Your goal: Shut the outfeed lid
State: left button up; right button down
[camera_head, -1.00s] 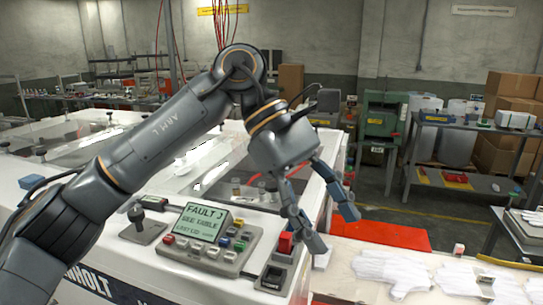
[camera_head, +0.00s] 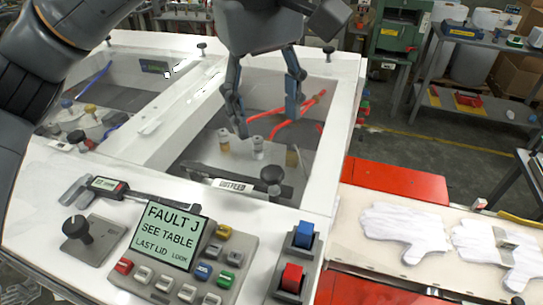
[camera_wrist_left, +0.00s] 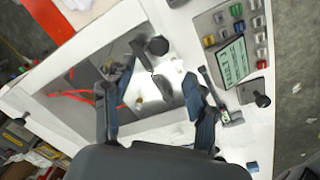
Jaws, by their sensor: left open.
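The outfeed bay is the right-hand opening in the white machine top, with a dark bar and an OUTFEED label (camera_head: 232,185) at its near edge. A black knob (camera_head: 272,175) stands at the right end of that bar; a black knob also shows in the left wrist view (camera_wrist_left: 157,46). I cannot tell from the clear panel how far the outfeed lid is open. My left gripper (camera_head: 267,122) is open and empty above the bay, its fingers pointing down, beyond the knob and apart from it. Its spread fingers show in the left wrist view (camera_wrist_left: 157,72).
Bottles (camera_head: 257,147) and red tubing (camera_head: 285,120) show in the bay. In front are a panel reading FAULT J, SEE TABLE, LAST LID (camera_head: 168,235), a caliper (camera_head: 125,190), and red and blue switches (camera_head: 292,278). White gloves (camera_head: 405,228) lie on the right-hand table.

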aim_at(272, 172)
pick_arm(q)
jog(key=f, duration=0.3)
jog(key=f+p, duration=0.1)
jog(key=f, duration=0.3)
jog(key=f+p, duration=0.1)
jog(key=f, duration=0.2)
jog(key=shift+w+d+f, duration=0.2)
jog(key=shift+w+d, duration=0.05)
jog(key=shift+w, duration=0.1)
grip_shut()
